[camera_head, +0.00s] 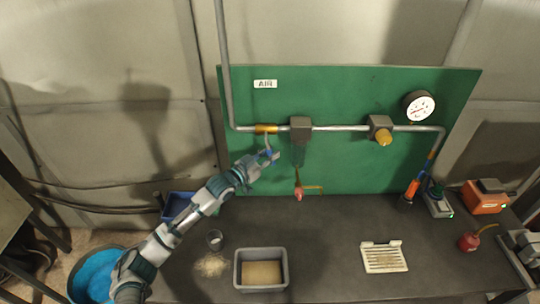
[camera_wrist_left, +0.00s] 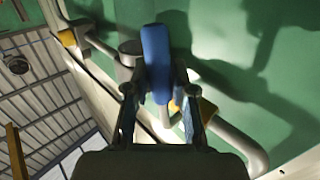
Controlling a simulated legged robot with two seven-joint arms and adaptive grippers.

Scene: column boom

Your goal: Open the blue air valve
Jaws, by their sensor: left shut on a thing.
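The blue air valve has a brass body (camera_head: 266,128) on the grey pipe at the left of the green board, below the AIR label (camera_head: 265,84). Its lever hangs down from the body and ends in a blue handle (camera_head: 268,151). My left gripper (camera_head: 267,157) reaches up from the lower left and is shut on the handle. In the left wrist view the blue handle (camera_wrist_left: 156,52) stands between the two fingers of my left gripper (camera_wrist_left: 160,83), and the fingers hide part of it. My right gripper is not in view.
The pipe carries a grey filter unit (camera_head: 300,130), a regulator with a yellow knob (camera_head: 382,137) and a gauge (camera_head: 420,105). A grey bin (camera_head: 262,285), a slotted tray (camera_head: 397,257), a red oil can (camera_head: 469,241) and an orange box (camera_head: 487,197) stand on the dark bench.

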